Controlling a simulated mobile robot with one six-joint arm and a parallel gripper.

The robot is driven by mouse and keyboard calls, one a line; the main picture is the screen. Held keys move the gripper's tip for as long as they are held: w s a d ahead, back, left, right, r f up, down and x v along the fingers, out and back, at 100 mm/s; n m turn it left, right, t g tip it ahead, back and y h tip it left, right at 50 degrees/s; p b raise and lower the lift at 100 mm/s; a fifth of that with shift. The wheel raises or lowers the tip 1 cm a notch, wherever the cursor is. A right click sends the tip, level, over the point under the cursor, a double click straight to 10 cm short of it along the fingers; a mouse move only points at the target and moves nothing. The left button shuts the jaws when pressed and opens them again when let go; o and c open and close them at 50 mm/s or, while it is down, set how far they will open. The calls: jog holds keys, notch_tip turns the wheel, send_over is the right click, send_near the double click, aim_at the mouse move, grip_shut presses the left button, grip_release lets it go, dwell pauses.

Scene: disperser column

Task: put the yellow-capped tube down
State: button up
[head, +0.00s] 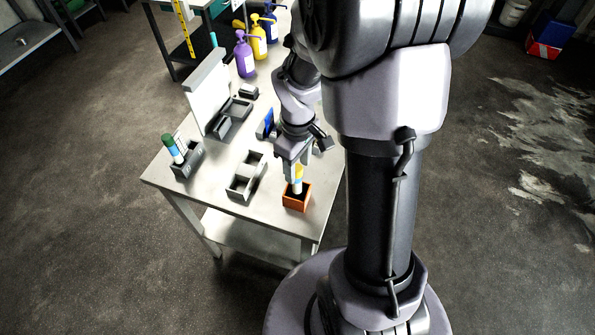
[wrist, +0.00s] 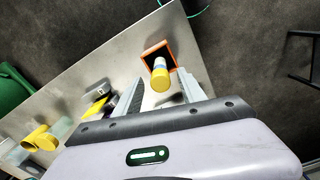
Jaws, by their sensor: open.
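The yellow-capped tube (head: 298,186) stands in the small orange box (head: 297,203) near the table's front right corner. In the wrist view its yellow cap (wrist: 161,80) faces the camera, and its lower end goes into the dark inside of the orange box (wrist: 147,51). My gripper (head: 297,176) is over the box, pointing down. In the wrist view its fingers (wrist: 162,82) are spread, one on each side of the cap, with gaps between. The tube's bottom is hidden inside the box.
A grey two-compartment holder (head: 235,188) stands left of the box. A green-capped tube (head: 174,148) leans in a grey rack (head: 188,170) at the table's left. A white panel (head: 209,98) and purple, yellow and blue pump bottles (head: 245,58) are farther back. Bare tabletop (head: 225,205) shows in front.

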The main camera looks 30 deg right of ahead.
notch_tip(320, 180, up, 7)
jog(key=shift+a+p, duration=0.1)
jog(key=shift+p, duration=0.75)
jog(key=s+a+r+m+t+y, duration=0.2)
jog(key=s+a+r+m+t, duration=0.4)
jog(key=s+a+r+m, duration=0.65)
notch_tip(320, 180, down, 8)
jog(key=w+a+n+b, duration=0.1)
jog(key=a+n+b, duration=0.1)
jog(key=b, duration=0.9)
jog(key=shift+f+n, duration=0.15)
jog(key=shift+n, duration=0.6)
jog(key=shift+w, duration=0.1)
